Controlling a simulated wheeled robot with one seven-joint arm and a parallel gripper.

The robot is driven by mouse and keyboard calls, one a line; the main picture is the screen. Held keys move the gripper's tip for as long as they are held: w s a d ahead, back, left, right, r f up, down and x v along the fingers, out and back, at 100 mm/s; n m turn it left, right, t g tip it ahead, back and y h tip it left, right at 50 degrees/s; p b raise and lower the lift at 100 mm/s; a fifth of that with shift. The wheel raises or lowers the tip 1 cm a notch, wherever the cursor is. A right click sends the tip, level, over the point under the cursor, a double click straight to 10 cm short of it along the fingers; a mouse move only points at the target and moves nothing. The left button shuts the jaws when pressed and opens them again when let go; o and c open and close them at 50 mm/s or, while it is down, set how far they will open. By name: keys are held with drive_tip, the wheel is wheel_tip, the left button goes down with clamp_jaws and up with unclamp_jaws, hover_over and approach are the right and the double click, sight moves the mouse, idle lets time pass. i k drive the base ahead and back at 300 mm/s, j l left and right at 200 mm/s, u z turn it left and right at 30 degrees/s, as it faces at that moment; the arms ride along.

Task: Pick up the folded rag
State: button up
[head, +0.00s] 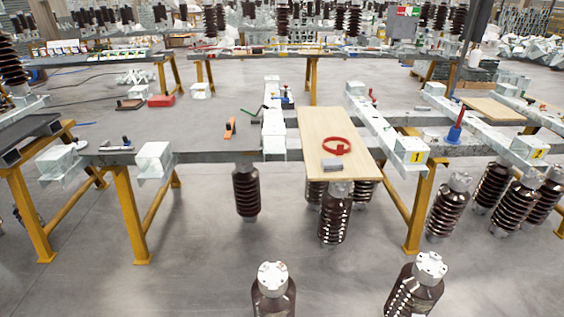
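A light wooden board (322,122) lies across the workbench beams in the middle of the head view. Near its front edge lies a small grey block-like item (331,164), which may be the folded rag; it is too small to tell cloth from something hard. A red looped item (337,147) lies just behind it on the board, like a coiled strap or cord. My gripper is not in view.
Yellow-legged benches (130,215) carry steel beams and white brackets. Brown ribbed insulators (335,215) stand below and in front of the board, two of them (272,292) close by. An orange tool (230,127) and a blue-and-red tool (455,130) sit on the beams. Grey floor is open at front left.

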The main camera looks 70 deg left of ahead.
sight(329, 164)
drive_tip(key=u, duration=2)
